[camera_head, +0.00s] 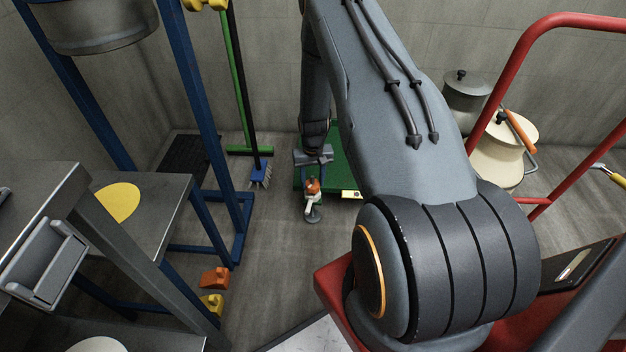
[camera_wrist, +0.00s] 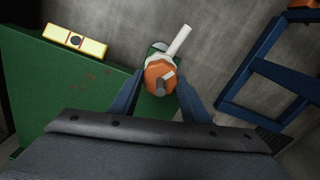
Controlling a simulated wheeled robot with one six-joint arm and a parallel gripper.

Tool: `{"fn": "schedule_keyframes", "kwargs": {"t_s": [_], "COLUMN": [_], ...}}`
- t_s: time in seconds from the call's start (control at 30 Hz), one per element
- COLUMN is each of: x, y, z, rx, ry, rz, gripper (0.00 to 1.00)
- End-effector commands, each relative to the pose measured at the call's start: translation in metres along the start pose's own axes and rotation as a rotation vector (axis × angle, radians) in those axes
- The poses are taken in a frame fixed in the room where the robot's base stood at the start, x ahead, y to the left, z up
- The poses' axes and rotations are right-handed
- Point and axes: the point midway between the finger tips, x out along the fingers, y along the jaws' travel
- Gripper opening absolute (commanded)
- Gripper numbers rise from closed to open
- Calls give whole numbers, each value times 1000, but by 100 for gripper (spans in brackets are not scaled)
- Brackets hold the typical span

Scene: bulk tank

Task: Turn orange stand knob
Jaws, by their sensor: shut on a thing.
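The orange stand knob (camera_head: 313,185) sits low near the floor, on a small stand with a white part and a grey round foot. In the wrist view the orange knob (camera_wrist: 157,73) shows from above, with a grey bar across it and a white lever sticking out to the upper right. My gripper (camera_head: 312,160) is over it from above. In the wrist view its two blue-grey fingers lie on either side of the knob, shut on it. The contact faces of the fingers are hidden.
A green slab (camera_head: 343,160) with a yellow label lies right beside the stand. A blue frame (camera_head: 205,120) and brooms (camera_head: 255,130) stand to the left. A red rail (camera_head: 520,60) and metal cans (camera_head: 500,150) are to the right. Orange and yellow blocks (camera_head: 215,278) lie on the floor.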

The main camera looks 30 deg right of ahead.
Motion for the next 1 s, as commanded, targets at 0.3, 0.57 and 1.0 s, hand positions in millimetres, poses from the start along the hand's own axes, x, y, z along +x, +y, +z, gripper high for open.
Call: {"fn": "schedule_keyframes", "kwargs": {"t_s": [0.3,0.57,1.0], "x": [-1,-1,-24], "y": [1,0,0], "z": [0,0,0], "rx": [-4,-4,-4], "ry": [1,0,1], "rz": [0,0,0], "gripper": [20,61,61]}}
